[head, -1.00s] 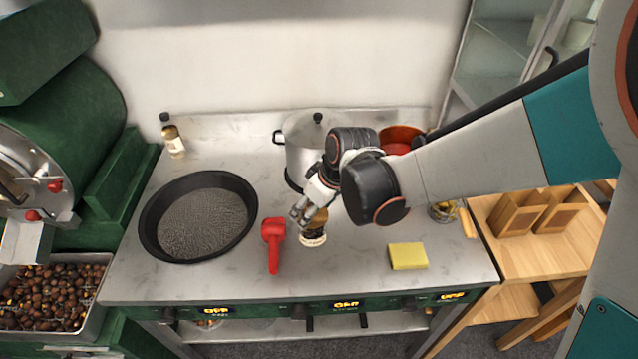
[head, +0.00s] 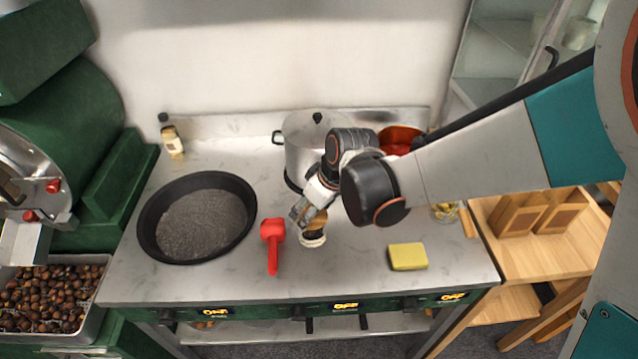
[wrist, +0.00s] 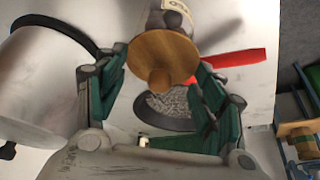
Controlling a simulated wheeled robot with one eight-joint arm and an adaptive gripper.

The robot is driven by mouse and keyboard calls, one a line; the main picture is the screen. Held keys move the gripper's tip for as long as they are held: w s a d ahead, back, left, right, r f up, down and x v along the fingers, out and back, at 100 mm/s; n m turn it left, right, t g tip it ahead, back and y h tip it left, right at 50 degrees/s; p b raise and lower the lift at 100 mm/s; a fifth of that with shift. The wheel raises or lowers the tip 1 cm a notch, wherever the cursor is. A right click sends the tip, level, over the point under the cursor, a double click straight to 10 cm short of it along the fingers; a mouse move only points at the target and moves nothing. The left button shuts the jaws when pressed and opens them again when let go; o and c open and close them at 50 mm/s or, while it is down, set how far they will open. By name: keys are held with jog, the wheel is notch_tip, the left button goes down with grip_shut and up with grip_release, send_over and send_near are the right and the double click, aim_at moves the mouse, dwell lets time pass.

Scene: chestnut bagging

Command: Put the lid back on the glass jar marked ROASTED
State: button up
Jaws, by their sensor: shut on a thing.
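The wooden lid (head: 316,221) is brown and round, with a knob that shows in the wrist view (wrist: 160,55). My gripper (head: 306,215) is shut on the lid, with its green fingers on either side of the rim in the wrist view (wrist: 162,80). The glass jar (head: 313,239) stands on the counter just below the lid and towards the front edge. Its dark mouth partly shows, so the lid is not seated on it. Part of the jar's pale label (wrist: 177,8) shows at the top of the wrist view; its full wording is unreadable.
A red scoop (head: 273,246) lies left of the jar, near a wide black pan (head: 148,240). A steel pot (head: 302,150) stands behind my gripper. A yellow sponge (head: 408,256) lies to the right. The counter between jar and sponge is clear.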

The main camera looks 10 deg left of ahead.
jog(key=o, duration=1)
jog(key=o, duration=0.3)
jog(key=shift+r, duration=0.1)
jog(key=shift+r+p, duration=2.45)
jog(key=shift+r, duration=1)
jog(key=shift+s, duration=0.1)
